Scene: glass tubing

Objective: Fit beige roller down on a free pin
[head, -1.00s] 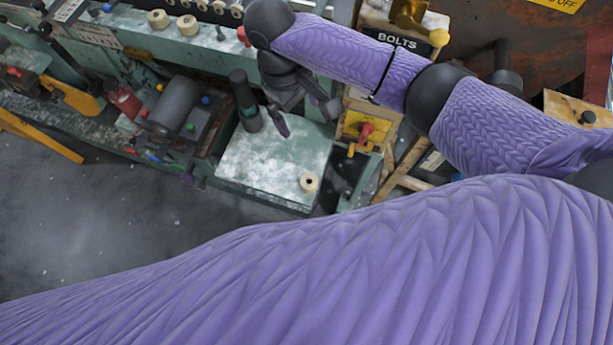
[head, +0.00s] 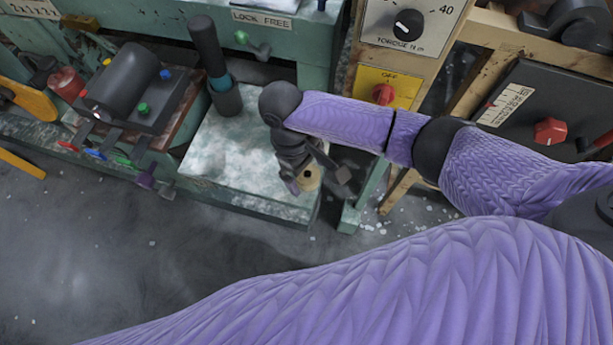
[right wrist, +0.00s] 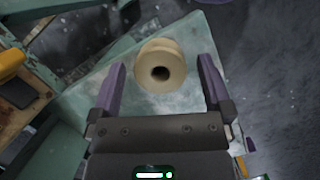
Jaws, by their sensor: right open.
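The beige roller (head: 310,179) stands on end at the near right corner of a pale, worn green-edged plate (head: 228,152). Its dark centre hole faces up in the right wrist view (right wrist: 160,66). My right gripper (head: 318,186) is over that corner and partly hides the roller. In the right wrist view my right gripper (right wrist: 161,66) is open, its purple fingers to either side of the roller with a gap on both sides. No pins show in the present views. My left gripper is not in view.
A dark cylinder with a teal band (head: 224,95) stands at the plate's back. A dark motor-like unit with coloured knobs (head: 130,88) is to the left. A yellow panel with a red knob (head: 384,92) is behind right. Open floor lies in front.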

